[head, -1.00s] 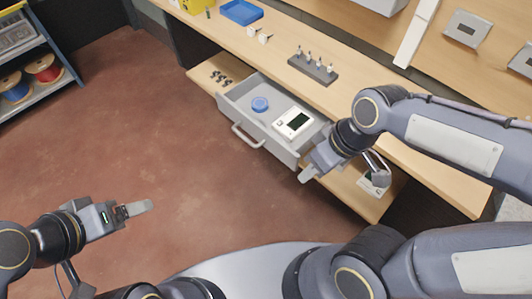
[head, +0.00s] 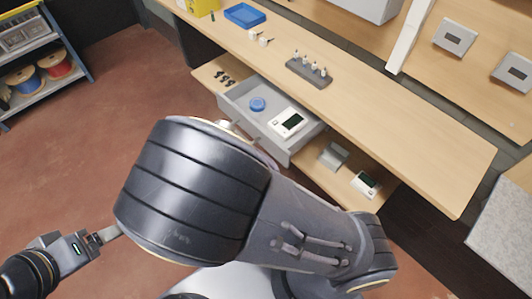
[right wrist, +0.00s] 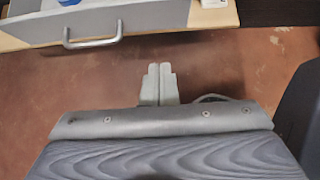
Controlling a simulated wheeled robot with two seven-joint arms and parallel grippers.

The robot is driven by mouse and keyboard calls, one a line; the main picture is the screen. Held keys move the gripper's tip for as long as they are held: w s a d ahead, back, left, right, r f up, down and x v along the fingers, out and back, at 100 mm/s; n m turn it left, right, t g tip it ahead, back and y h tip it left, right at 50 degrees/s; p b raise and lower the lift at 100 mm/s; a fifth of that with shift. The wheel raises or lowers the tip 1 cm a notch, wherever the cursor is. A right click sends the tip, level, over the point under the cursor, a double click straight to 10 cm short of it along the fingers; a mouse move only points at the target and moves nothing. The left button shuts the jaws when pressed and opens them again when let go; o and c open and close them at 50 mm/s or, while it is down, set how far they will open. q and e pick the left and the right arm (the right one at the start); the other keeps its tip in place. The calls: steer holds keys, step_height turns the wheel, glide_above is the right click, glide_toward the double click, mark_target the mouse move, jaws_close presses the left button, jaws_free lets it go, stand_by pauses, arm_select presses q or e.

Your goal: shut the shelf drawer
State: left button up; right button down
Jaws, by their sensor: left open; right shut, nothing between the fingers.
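The grey shelf drawer (head: 238,100) stands pulled out under the workbench in the head view. Inside it lie a blue round item (head: 257,104) and a white device with a dark screen (head: 287,121).
The workbench top (head: 380,120) carries a rack with small bottles (head: 309,66) and a blue tray (head: 245,14). A lower shelf (head: 325,185) holds another white device (head: 366,184). A shelf unit with cable spools (head: 40,70) stands at left. The floor between is clear.

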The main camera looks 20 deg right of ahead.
steer(key=w+d+f+p, duration=0.1)
steer(key=w+d+f, duration=0.2)
steer(key=d+f, duration=0.3)
steer(key=d, duration=0.3)
steer(key=shift+w+d, duration=0.15)
steer(key=shift+d, duration=0.1)
steer(key=b, duration=0.2)
glide_toward(311, 119)
steer(key=d, duration=0.1)
steer(key=s+d+f, duration=0.1)
steer(key=d+f, duration=0.1)
steer(key=shift+s+d+f, duration=0.15)
steer(key=shift+s+f, duration=0.05)
steer(key=shift+s, duration=0.05)
steer(key=shift+w+d+r, duration=0.1)
steer(key=shift+d+r, duration=0.05)
steer(key=shift+d, duration=0.1)
